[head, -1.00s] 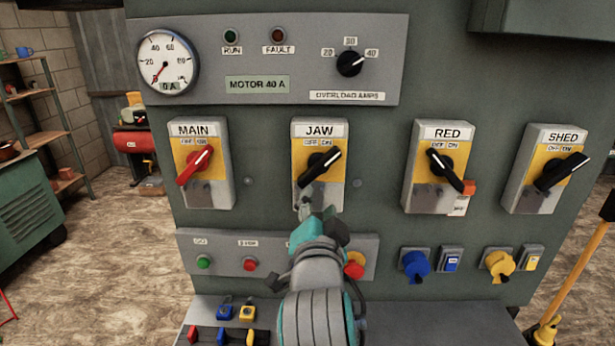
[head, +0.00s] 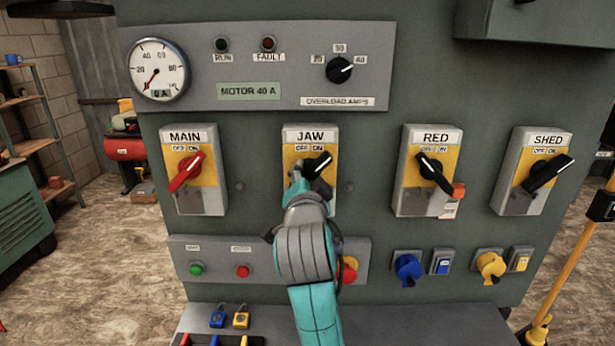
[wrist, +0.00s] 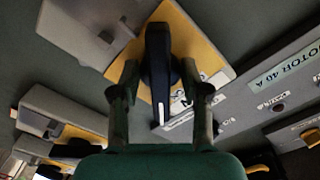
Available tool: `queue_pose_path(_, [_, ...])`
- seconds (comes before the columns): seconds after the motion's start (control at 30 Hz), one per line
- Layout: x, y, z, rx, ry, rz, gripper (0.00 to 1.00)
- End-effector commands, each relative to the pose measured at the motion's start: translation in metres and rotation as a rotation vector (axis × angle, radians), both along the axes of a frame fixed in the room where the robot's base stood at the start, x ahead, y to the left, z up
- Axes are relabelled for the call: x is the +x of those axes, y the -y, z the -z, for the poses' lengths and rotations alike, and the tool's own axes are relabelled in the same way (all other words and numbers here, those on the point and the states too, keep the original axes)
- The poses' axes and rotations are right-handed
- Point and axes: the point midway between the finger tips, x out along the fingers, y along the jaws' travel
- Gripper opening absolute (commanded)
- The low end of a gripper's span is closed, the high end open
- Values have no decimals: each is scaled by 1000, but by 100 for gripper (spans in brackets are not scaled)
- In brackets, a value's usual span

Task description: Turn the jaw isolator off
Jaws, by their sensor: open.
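The jaw isolator (head: 291,201) is a grey box with a yellow plate, under a JAW label with OFF and ON marks. Its black handle (head: 322,163) points up and right, toward ON. My gripper (head: 302,180) is in front of the handle and hides its lower part in the head view. In the wrist view, my gripper (wrist: 160,72) is open, with one finger on each side of the black handle (wrist: 157,50). I cannot tell whether either finger touches it.
The MAIN isolator (head: 208,196) with a red handle is to the left. The RED isolator (head: 413,200), with an orange item at its handle, and the SHED isolator (head: 515,200) are to the right. Push buttons (head: 243,271) sit below, above a shelf (head: 410,325).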

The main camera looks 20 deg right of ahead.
Motion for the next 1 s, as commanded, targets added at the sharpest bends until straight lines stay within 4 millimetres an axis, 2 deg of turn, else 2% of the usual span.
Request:
queue_pose_path(0.33, [4, 2, 0, 0, 1, 1, 46])
queue_pose_path(0.37, [4, 2, 0, 0, 1, 1, 43])
queue_pose_path(0.53, [4, 2, 0, 0, 1, 1, 1])
queue_pose_path(1.0, [4, 2, 0, -59, -18, 1, 0])
